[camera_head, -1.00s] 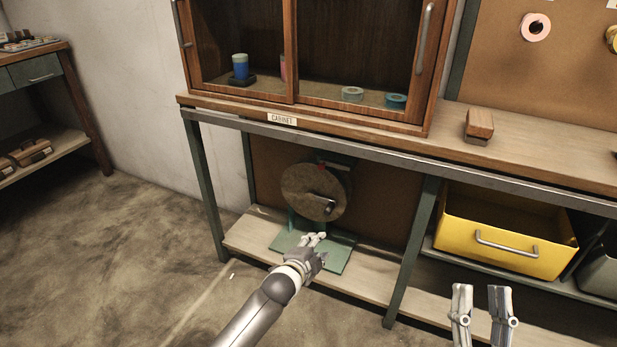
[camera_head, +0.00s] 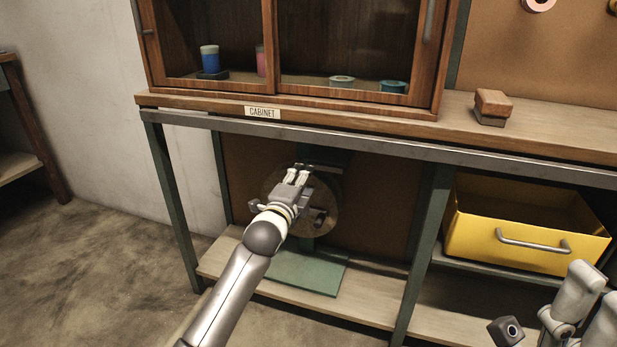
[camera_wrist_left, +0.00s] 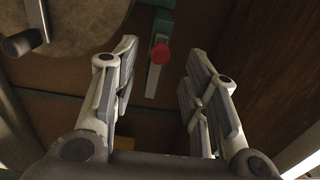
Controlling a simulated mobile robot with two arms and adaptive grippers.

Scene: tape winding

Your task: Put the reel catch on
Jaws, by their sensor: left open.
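The reel (camera_head: 325,215), a round brown disc with a dark crank handle (camera_head: 318,217), stands on a green base (camera_head: 300,272) on the low shelf under the cabinet. In the left wrist view the reel (camera_wrist_left: 85,25) is at the upper left. The reel catch there is a narrow metal bar (camera_wrist_left: 153,80) with a red knob (camera_wrist_left: 161,54), below a green bracket. My left gripper (camera_wrist_left: 162,50) is open, its fingers either side of the catch; contact cannot be told. In the head view my left gripper (camera_head: 298,172) covers part of the reel and hides the red knob. My right gripper (camera_head: 585,300) is partly cut off at lower right.
The bench edge (camera_head: 350,142) runs just above my left gripper. Green bench legs (camera_head: 172,205) stand on both sides of the reel bay. A yellow drawer (camera_head: 520,235) is to the right. A wooden block (camera_head: 492,105) lies on the bench top.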

